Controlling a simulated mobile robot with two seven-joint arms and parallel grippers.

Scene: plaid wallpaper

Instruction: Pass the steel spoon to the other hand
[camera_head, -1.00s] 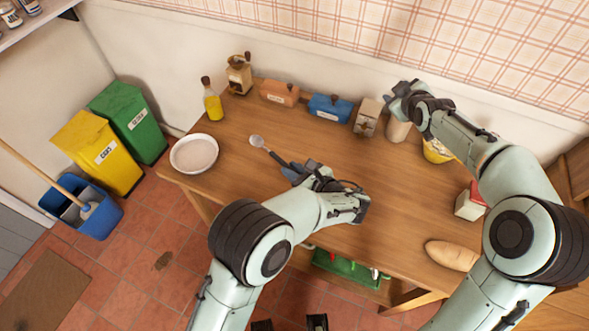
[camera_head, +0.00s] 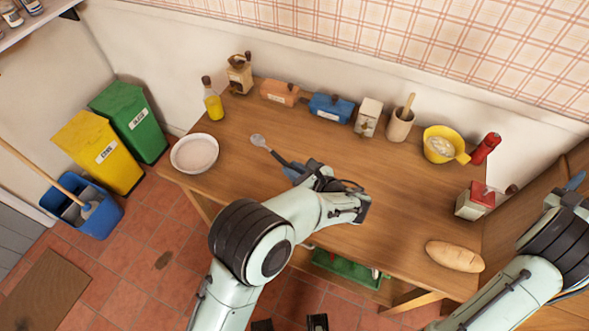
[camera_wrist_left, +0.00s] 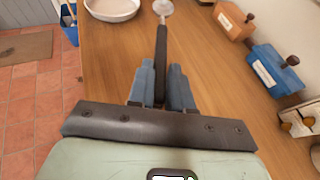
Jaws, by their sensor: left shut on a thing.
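The steel spoon (camera_head: 258,140) has a round silver bowl and a dark handle. It shows over the left half of the wooden table (camera_head: 240,165) in the head view. My left gripper (camera_head: 294,171) is shut on the handle, with the bowl pointing away from it, up and left. In the left wrist view, the blue fingers (camera_wrist_left: 161,88) close on the dark handle of the spoon (camera_wrist_left: 162,50), whose bowl is at the top edge. My right gripper (camera_head: 574,183) is at the far right edge, away from the spoon; its fingers are too small and partly hidden to read.
A white bowl (camera_head: 194,153) stands at the table's left end. An oil bottle (camera_head: 212,104), an orange box (camera_head: 279,92), a blue box (camera_head: 329,108), a mortar (camera_head: 399,125) and a yellow bowl (camera_head: 438,151) line the back. Bread (camera_head: 454,256) lies at the right. The middle right is clear.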

